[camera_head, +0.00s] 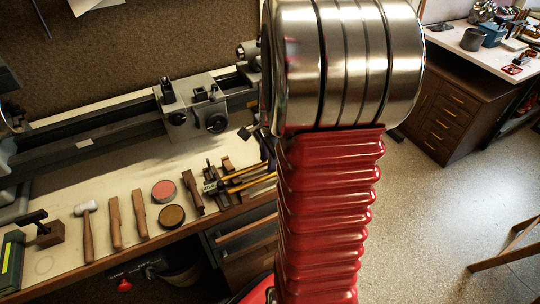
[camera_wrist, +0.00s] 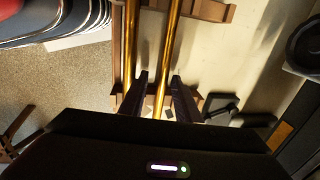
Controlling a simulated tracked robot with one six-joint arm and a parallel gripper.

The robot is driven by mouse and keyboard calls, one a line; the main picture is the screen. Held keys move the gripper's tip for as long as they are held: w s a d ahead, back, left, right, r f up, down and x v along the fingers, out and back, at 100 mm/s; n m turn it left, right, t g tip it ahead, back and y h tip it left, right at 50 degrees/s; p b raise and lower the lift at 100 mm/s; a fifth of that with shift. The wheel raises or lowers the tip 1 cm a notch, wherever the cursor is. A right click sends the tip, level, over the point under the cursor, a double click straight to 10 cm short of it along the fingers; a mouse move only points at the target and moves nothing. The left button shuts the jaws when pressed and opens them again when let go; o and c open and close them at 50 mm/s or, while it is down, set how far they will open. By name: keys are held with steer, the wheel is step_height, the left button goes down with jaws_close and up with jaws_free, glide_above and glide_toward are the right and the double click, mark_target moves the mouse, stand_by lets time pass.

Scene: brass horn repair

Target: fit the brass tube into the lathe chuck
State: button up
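Two brass tubes lie side by side on the bench in the head view, an upper one (camera_head: 244,171) and a lower one (camera_head: 250,184). Their right ends are hidden behind my arm. In the wrist view one tube (camera_wrist: 170,50) runs between the fingers of my gripper (camera_wrist: 160,78), and the other tube (camera_wrist: 130,45) lies to the left, outside them. My gripper is open, with a visible gap at least on the tube's left side. The lathe (camera_head: 110,132) stands along the back of the bench; its left end is cut off, and I cannot clearly make out the chuck.
A mallet (camera_head: 87,228), wooden-handled tools (camera_head: 115,220), a pink round tin (camera_head: 163,190) and a brown round tin (camera_head: 172,216) lie on the bench front. Wooden supports are around the tubes. My arm blocks the middle of the head view. Open floor (camera_head: 430,220) is at right.

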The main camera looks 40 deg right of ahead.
steer(key=shift+w+f, duration=0.15)
steer(key=shift+f, duration=0.45)
steer(key=shift+c, duration=0.5)
jaws_close()
steer(key=shift+r, duration=0.1)
steer(key=shift+r, duration=2.7)
steer(key=shift+w, duration=0.1)
